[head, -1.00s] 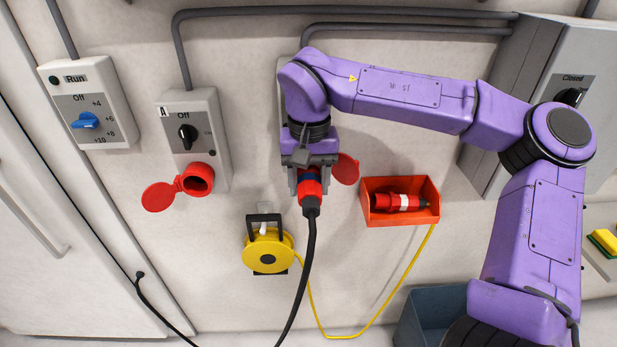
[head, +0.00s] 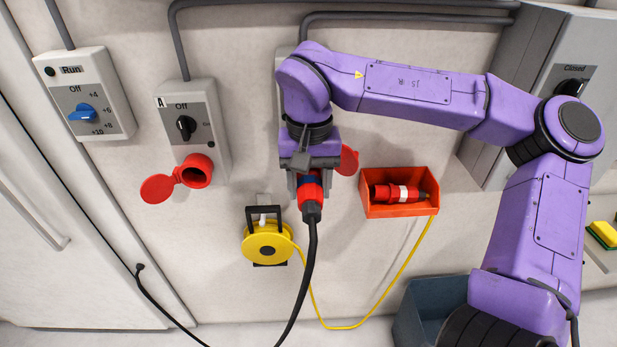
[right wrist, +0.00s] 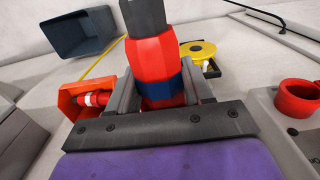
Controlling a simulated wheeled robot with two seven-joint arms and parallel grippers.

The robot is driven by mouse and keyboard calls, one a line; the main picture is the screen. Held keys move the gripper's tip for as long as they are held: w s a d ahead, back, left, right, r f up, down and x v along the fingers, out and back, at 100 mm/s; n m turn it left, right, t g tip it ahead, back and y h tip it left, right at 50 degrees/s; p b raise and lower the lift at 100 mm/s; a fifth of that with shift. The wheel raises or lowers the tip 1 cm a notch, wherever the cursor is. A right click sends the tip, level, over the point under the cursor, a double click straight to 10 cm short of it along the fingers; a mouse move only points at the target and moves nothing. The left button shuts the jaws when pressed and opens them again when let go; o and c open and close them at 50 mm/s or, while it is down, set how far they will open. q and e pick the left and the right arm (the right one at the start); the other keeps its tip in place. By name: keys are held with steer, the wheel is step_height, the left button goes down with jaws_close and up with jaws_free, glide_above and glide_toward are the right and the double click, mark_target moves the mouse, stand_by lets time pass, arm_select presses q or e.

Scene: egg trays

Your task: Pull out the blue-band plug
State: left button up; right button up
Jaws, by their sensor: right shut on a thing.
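The blue-band plug (head: 311,193) is red with a dark blue band and a black cable hanging from its lower end. My right gripper (head: 310,182) is shut around it, a finger on each side of the body. In the right wrist view the plug (right wrist: 156,62) sits between the two grey fingers, with the blue band close to the gripper's palm. The socket behind it is hidden by my gripper and arm; only a red lid (head: 348,160) shows beside. I cannot tell whether the plug is still in the socket. My left gripper is out of view.
An orange bin (head: 401,210) holds a white-band red plug (head: 395,193). A yellow cable reel (head: 267,243) hangs below left. Switch box A (head: 196,130) with an open red socket (head: 196,171) is at left. A blue-grey tub (head: 425,305) stands below.

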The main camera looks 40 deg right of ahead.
mark_target(311, 195)
steer(key=shift+s+a, duration=0.55)
steer(key=shift+s, duration=0.3)
steer(key=shift+s+a, duration=0.5)
steer(key=shift+s, duration=0.35)
